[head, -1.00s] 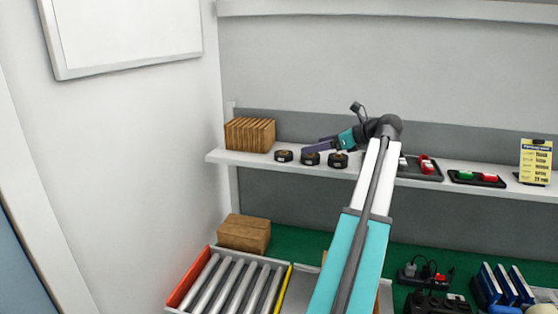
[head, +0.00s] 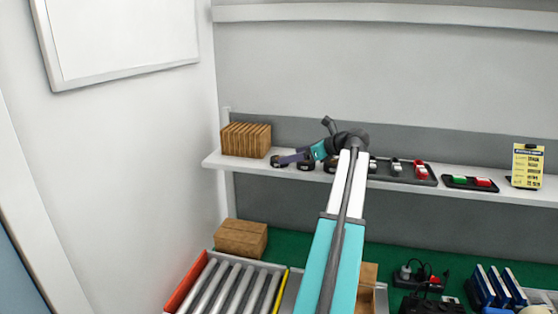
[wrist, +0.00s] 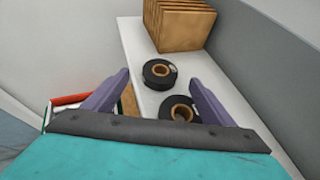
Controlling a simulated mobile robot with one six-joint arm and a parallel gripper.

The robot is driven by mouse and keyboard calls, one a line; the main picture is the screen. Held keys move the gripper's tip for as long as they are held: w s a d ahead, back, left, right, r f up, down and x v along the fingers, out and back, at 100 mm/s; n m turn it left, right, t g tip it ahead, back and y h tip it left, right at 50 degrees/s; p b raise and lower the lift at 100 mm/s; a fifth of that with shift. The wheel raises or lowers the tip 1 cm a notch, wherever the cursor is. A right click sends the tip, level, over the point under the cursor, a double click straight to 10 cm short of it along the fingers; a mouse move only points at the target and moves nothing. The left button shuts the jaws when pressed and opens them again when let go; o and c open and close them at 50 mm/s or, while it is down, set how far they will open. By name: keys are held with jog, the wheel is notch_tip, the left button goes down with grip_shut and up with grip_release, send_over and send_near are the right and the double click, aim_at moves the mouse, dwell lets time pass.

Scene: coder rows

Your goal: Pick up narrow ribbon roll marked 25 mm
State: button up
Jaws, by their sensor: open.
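Three dark ribbon rolls stand in a row on the white shelf in the head view: a left roll (head: 277,162), a middle roll (head: 306,164) and a right roll (head: 330,166). My gripper (head: 284,160), with purple fingers, is at the left roll and partly covers it. In the wrist view my gripper (wrist: 160,77) is open and empty. A black roll with a tan core (wrist: 160,74) shows between the fingertips, lying flat on the shelf. A second roll (wrist: 178,109) is nearer, beside the right finger and partly hidden. No 25 mm marking is readable.
Brown cardboard pieces (head: 246,139) stand left of the rolls, just beyond them in the wrist view (wrist: 178,24). A grey wall is behind the shelf (head: 217,159). Trays with red and green items (head: 470,183) are right. A roller conveyor (head: 225,285) and carton (head: 240,238) are below.

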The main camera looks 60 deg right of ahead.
jog(key=shift+w+f, duration=0.2)
jog(key=shift+w, duration=0.1)
jog(key=shift+p+x, duration=1.3)
jog(key=shift+x, duration=0.95)
jog(key=shift+w+d+f, duration=0.1)
jog(key=shift+w+f, duration=0.05)
jog(key=shift+w, duration=0.2)
jog(key=c, duration=1.2)
jog(key=shift+r+b, duration=0.95)
jog(key=shift+r, duration=0.85)
jog(key=s+a+b, duration=0.1)
jog(key=s+a, duration=0.1)
jog(key=a, duration=0.2)
jog(key=s+a+r+b, duration=0.1)
jog(key=s+a, duration=0.2)
jog(key=a, duration=0.2)
jog(key=s+a+b, duration=0.2)
jog(key=s+a, duration=0.1)
jog(key=a, duration=0.1)
jog(key=shift+s+a+r, duration=0.2)
jog(key=shift+a+r, duration=0.05)
jog(key=shift+a, duration=0.1)
